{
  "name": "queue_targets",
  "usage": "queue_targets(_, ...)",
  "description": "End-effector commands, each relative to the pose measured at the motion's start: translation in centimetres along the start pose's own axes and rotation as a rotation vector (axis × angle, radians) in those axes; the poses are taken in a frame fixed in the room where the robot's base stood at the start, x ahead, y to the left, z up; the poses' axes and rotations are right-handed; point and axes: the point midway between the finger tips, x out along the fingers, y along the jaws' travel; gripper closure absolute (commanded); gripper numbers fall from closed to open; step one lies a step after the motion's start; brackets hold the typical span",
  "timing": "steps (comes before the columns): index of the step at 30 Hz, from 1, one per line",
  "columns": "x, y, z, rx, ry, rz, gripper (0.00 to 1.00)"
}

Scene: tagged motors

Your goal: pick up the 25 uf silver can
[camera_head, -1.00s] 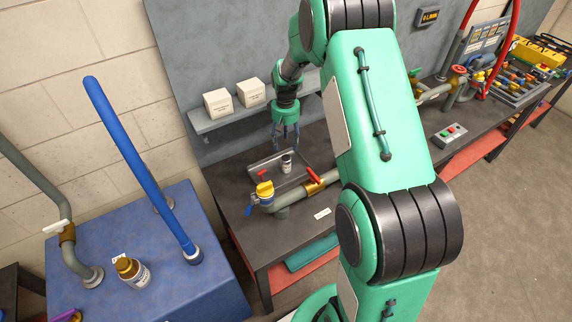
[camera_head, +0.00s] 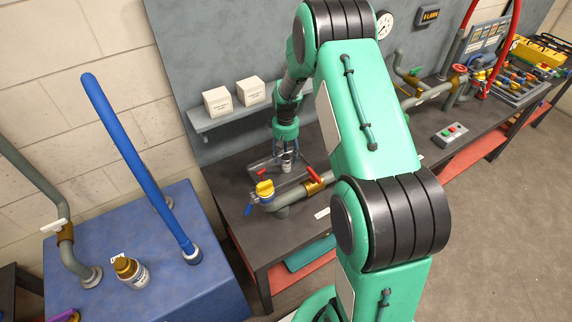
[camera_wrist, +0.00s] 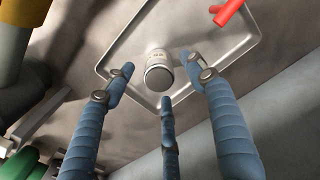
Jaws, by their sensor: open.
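A small silver can (camera_head: 287,164) with a pale label stands in a shallow grey metal tray (camera_head: 262,171) on the dark bench. In the wrist view the can (camera_wrist: 157,70) shows its dark round end and a label band with print too small to read. My gripper (camera_head: 286,153) is right above the can in the head view. Its three blue fingers are spread in the wrist view (camera_wrist: 163,88), with the can between and just beyond the tips. The gripper is open and holds nothing. In the head view the fingers partly hide the can.
A shelf with two white boxes (camera_head: 217,101) (camera_head: 251,92) is behind left.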

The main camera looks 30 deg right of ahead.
Motion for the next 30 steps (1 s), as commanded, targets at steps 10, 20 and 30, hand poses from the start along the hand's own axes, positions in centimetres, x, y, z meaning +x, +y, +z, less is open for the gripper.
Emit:
queue_targets(10, 0.2, 0.0, 0.0, 0.000, 0.000, 0.000, 0.44)
queue_targets(20, 2.5, 0.2, 0.1, 0.000, -0.002, -0.001, 0.44)
queue_targets(30, 5.4, 0.2, 0.0, 0.000, 0.000, 0.000, 0.44)
